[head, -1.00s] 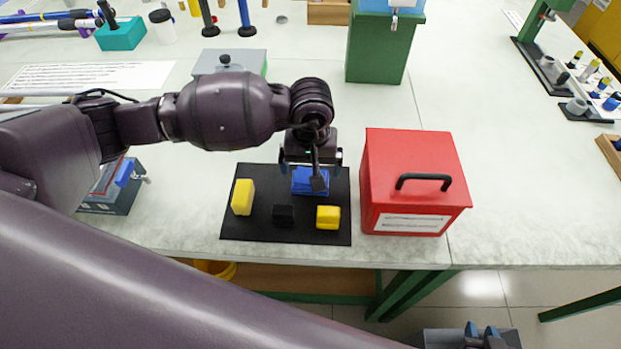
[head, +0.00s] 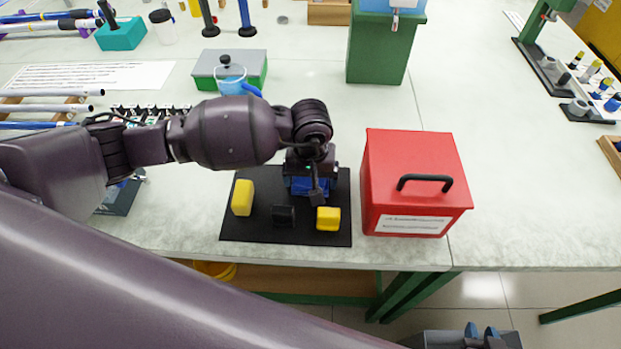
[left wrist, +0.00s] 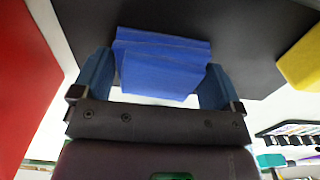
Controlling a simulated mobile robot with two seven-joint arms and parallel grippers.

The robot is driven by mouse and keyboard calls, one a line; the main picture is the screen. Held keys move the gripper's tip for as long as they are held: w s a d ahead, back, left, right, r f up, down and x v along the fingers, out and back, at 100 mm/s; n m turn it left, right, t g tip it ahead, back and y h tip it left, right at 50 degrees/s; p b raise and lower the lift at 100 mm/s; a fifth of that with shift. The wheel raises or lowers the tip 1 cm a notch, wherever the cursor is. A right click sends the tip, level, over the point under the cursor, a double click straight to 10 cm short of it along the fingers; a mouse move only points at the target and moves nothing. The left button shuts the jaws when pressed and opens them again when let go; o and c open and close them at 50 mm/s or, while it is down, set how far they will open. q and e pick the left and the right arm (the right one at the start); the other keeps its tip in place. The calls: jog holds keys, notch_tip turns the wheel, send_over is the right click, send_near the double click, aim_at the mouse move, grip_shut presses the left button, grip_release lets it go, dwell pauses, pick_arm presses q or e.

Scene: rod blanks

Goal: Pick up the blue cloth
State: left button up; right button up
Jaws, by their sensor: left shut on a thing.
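The blue cloth (left wrist: 160,72) is a folded stack at the back right of the black mat (head: 262,233). In the head view a strip of the cloth (head: 310,187) shows below my left gripper, which hides the rest. My left gripper (head: 308,190) is shut on the cloth, with one blue finger at each side of it in the left wrist view (left wrist: 158,78). I cannot tell any gap between the cloth and mat. My right gripper (head: 481,331) is at the bottom right of the head view, low beside the table, its fingers apart and empty.
A yellow block (head: 242,198), a black block (head: 284,215) and another yellow block (head: 328,219) stand on the mat. A red box (head: 412,180) with a black handle stands close to the mat's right.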

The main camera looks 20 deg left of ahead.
pick_arm(q)
jog(key=shift+r, duration=0.1)
notch_tip(320, 180, up, 20)
jog(key=p, duration=0.1)
dwell(0.4)
jog(key=o, duration=0.4)
jog(key=c, duration=0.3)
jog(key=shift+f, duration=0.2)
